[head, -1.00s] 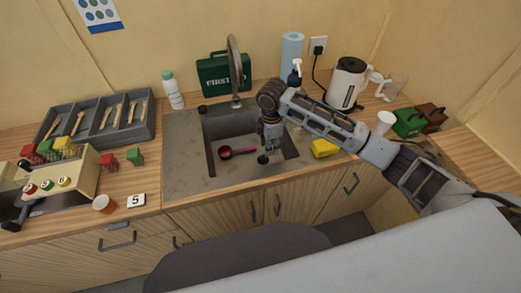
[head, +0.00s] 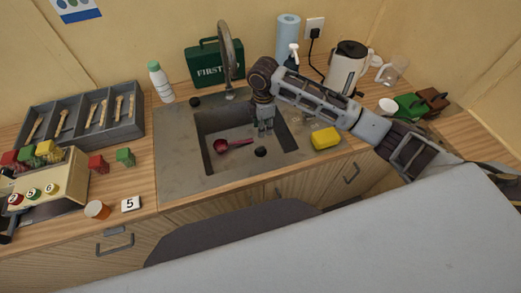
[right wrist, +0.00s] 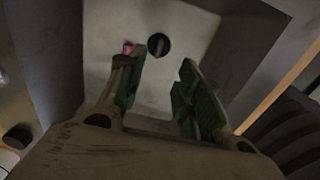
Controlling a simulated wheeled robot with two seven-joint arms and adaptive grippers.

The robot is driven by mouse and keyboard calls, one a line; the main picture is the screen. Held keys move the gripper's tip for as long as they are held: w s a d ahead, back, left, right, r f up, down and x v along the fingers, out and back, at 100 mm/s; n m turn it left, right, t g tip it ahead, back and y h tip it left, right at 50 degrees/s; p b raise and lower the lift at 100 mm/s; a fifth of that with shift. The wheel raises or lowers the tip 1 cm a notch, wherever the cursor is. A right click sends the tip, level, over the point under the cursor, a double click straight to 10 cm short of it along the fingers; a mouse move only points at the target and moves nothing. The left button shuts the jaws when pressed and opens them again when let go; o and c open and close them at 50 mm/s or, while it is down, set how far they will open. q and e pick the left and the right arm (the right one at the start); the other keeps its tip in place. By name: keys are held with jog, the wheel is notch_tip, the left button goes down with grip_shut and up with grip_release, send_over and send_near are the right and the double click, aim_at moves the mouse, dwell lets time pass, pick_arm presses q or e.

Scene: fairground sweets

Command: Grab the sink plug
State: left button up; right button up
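A small black round piece (head: 261,152), which looks like the sink plug, is on the basin floor; I cannot fully tell it from a drain hole. In the right wrist view it is a dark disc (right wrist: 159,44) with a pale streak, beyond the fingertips and in line with the gap between them. My right gripper (head: 265,125) points down over the basin, apart from the disc. In the right wrist view the right gripper (right wrist: 158,75) is open, its green-lined fingers apart with nothing between them. My left gripper is not in view.
A red scoop (head: 233,144) lies in the basin beside the disc. The tap (head: 229,60) rises behind. Another black round piece (head: 194,102) is on the sink's back-left rim. A yellow sponge (head: 325,138) is to the right. The basin walls (head: 204,150) surround the gripper's workspace.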

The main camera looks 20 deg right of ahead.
aim_at(262, 146)
jog(key=shift+f, duration=4.3)
jog(key=shift+f+p, duration=0.65)
jog(key=shift+f, duration=1.95)
grip_shut()
